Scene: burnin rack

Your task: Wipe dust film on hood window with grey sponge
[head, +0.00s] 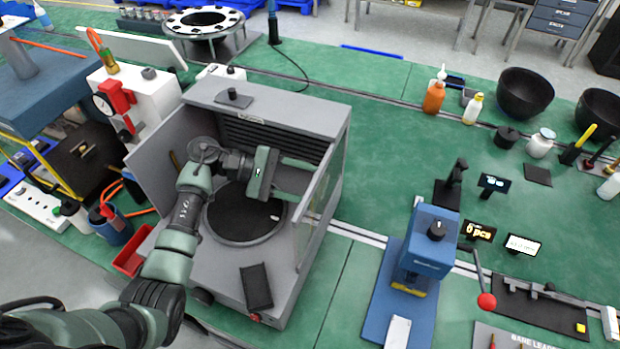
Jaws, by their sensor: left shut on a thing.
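The grey hood (285,112) stands on the green bench, left of centre, with its front open. My left arm reaches in through the open front. My left gripper (298,180) is inside the hood above the dark round plate (240,215), pointing right toward the side window. It is shut on the grey sponge (291,179), which is mostly hidden between the fingers. The hood window (318,205) is the right side pane, seen at a steep angle. The dust film on it cannot be made out clearly. A small gap seems to show between fingertips and pane. My right gripper is out of view.
A dark pad (256,286) lies on the hood's front floor. A blue press (430,243) with a red-knobbed lever stands to the right. A red bin (132,262) and a white unit with a gauge (120,95) are at left.

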